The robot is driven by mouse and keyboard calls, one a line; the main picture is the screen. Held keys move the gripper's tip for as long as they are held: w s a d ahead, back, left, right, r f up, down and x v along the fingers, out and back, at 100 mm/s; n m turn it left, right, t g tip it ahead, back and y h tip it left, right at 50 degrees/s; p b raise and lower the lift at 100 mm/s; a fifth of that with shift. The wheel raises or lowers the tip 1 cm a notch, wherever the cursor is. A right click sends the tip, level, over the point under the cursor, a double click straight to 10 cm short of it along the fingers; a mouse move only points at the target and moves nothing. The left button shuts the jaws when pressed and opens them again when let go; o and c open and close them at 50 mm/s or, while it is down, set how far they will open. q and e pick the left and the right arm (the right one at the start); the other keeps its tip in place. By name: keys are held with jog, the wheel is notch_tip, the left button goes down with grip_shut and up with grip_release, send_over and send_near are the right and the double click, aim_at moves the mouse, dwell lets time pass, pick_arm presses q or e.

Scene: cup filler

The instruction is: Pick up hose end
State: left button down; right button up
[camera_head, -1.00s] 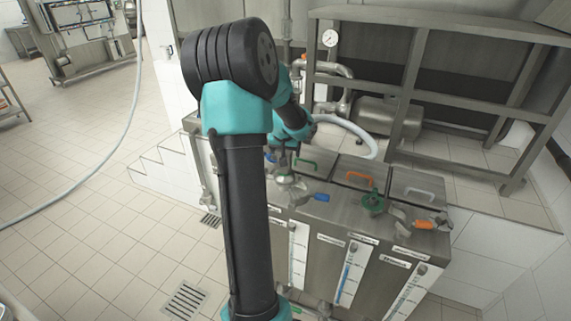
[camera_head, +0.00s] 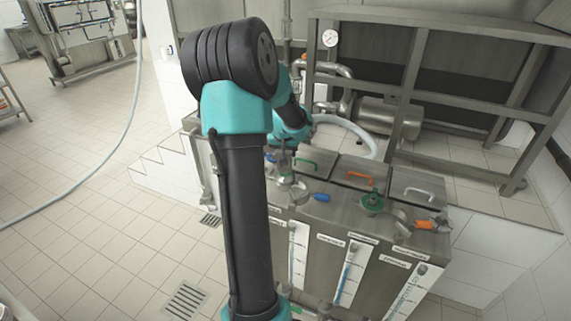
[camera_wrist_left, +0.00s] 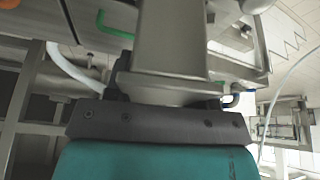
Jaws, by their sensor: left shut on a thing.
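A pale hose (camera_head: 350,124) arcs from the right behind the tanks toward this gripper. In the left wrist view the hose (camera_wrist_left: 72,66) runs in from the left and goes out of sight behind the gripper. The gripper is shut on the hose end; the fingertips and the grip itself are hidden. My right gripper is not in view.
The steel tank unit (camera_head: 345,205) has lids with green, orange and white handles, plus valves on top. A metal frame rack (camera_head: 440,60) and a steel cylinder (camera_head: 388,118) stand behind it. Another long hose (camera_head: 105,160) lies across open tiled floor at left.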

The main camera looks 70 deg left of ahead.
pick_arm(q)
jog(key=shift+r, duration=0.1)
notch_tip(320, 180, up, 10)
dwell(0.9)
jog(key=shift+w, duration=0.1)
